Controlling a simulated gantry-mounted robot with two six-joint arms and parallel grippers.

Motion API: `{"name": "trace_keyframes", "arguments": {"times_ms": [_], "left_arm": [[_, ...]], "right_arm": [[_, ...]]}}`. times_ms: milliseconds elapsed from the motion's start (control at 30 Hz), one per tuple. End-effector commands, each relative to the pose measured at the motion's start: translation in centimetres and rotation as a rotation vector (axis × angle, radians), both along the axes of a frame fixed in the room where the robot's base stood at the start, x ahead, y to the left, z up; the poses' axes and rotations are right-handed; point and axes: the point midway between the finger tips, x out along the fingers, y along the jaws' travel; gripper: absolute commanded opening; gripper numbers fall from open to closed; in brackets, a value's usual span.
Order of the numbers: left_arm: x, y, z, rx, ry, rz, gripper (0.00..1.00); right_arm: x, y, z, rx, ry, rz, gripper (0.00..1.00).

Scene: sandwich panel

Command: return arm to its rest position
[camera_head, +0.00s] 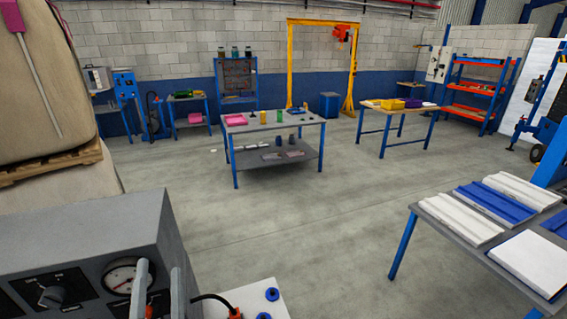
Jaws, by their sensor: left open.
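My left gripper (160,272) shows at the bottom left, in front of a grey control box (95,247) with a dial gauge and a black knob. Its two grey fingers stand apart with nothing visible between them, so it is open and empty. The rest of my left arm is mostly cut off by the bottom edge. My right gripper is not in view.
A white surface with blue knobs (245,300) lies just right of the gripper. A table (425,215) with white and blue panels stands at the right. A workbench (275,127) and a wooden-topped table (385,109) stand farther back. The middle floor is clear.

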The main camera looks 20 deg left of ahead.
Motion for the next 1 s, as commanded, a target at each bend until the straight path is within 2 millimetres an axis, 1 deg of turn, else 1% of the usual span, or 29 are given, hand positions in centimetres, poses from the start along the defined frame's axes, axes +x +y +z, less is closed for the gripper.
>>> {"name": "trace_keyframes", "arguments": {"times_ms": [33, 67, 100, 167, 200, 267, 300, 367, 400, 467, 500, 567, 600, 633, 767, 800, 867, 900, 1000], "left_arm": [[1.5, -0.7, 4.8, -0.075, -0.147, -0.073, 0.78], [2.1, -1.2, 7.3, -0.12, -0.226, -0.126, 0.78], [2.7, -2.0, 10.6, -0.177, -0.322, -0.203, 0.78], [3.1, -3.3, 15.2, -0.253, -0.456, -0.325, 0.78], [3.1, -4.3, 18.1, -0.296, -0.533, -0.409, 0.78], [2.7, -5.8, 22.0, -0.352, -0.635, -0.538, 0.78], [2.3, -6.8, 24.3, -0.385, -0.693, -0.625, 0.78], [1.4, -8.5, 27.6, -0.43, -0.769, -0.762, 0.78], [0.6, -9.8, 29.5, -0.459, -0.809, -0.859, 0.78], [-0.6, -12.0, 31.8, -0.511, -0.851, -1.021, 0.78], [-1.0, -13.5, 32.3, -0.557, -0.849, -1.125, 0.78], [-1.1, -15.9, 32.0, -0.649, -0.818, -1.276, 0.78], [-1.0, -16.0, 34.7, -0.678, -0.822, -1.291, 0.78], [-1.0, -15.9, 36.3, -0.674, -0.822, -1.286, 0.78], [-0.9, -15.9, 41.1, -0.673, -0.82, -1.282, 0.78], [-0.9, -15.9, 42.7, -0.673, -0.82, -1.281, 0.78], [-0.9, -15.9, 45.1, -0.672, -0.82, -1.28, 0.78], [-0.9, -15.9, 46.6, -0.672, -0.819, -1.279, 0.78], [-0.9, -15.9, 49.7, -0.672, -0.819, -1.279, 0.78]], "right_arm": [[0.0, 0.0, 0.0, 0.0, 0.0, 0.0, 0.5], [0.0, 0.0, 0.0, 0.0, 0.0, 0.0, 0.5], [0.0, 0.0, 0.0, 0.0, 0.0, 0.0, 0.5], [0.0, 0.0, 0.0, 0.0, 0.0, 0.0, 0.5], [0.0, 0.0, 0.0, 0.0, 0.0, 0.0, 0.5], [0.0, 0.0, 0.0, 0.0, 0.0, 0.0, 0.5], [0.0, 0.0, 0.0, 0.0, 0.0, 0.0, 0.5], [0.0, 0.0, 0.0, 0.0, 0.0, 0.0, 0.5], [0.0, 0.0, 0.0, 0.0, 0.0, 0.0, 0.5], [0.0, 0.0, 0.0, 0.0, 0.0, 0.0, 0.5], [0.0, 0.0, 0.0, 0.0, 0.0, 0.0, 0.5], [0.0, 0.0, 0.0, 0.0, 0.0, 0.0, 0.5], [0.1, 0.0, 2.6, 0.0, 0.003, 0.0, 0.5], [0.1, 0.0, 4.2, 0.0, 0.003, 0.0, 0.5], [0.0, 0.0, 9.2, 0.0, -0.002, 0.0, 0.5], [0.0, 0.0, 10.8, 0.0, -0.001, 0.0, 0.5], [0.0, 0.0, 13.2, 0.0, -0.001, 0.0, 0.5], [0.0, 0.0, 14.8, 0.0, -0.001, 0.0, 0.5], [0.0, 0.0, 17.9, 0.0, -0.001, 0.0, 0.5]]}}
